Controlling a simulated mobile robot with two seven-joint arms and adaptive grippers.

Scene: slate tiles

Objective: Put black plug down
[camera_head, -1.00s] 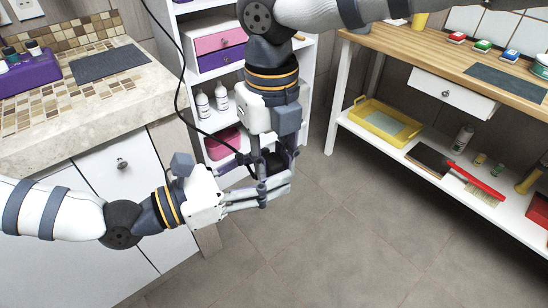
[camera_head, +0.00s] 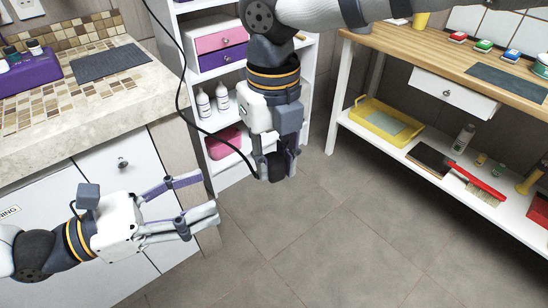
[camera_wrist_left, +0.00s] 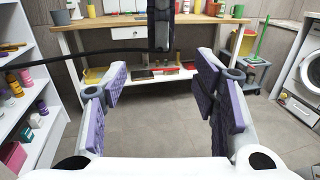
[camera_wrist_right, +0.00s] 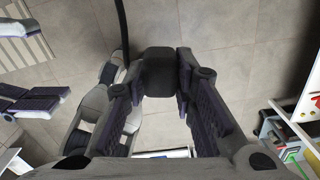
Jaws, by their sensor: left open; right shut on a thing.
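The black plug (camera_head: 277,166) is held in my right gripper (camera_head: 276,160), which points down above the floor near the white shelf. In the right wrist view the plug (camera_wrist_right: 159,72) sits between the fingertips of the right gripper (camera_wrist_right: 160,85). A black cable (camera_head: 205,128) runs from the plug up past the top of the head view.
A stone counter (camera_head: 62,135) with a dark grey mat (camera_head: 109,62) stands at left. A wooden workbench (camera_head: 430,58) with a second dark mat (camera_head: 510,80) stands at right. Its lower shelf (camera_head: 418,172) holds a yellow tray (camera_head: 366,123) and a red brush. The floor between is clear.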

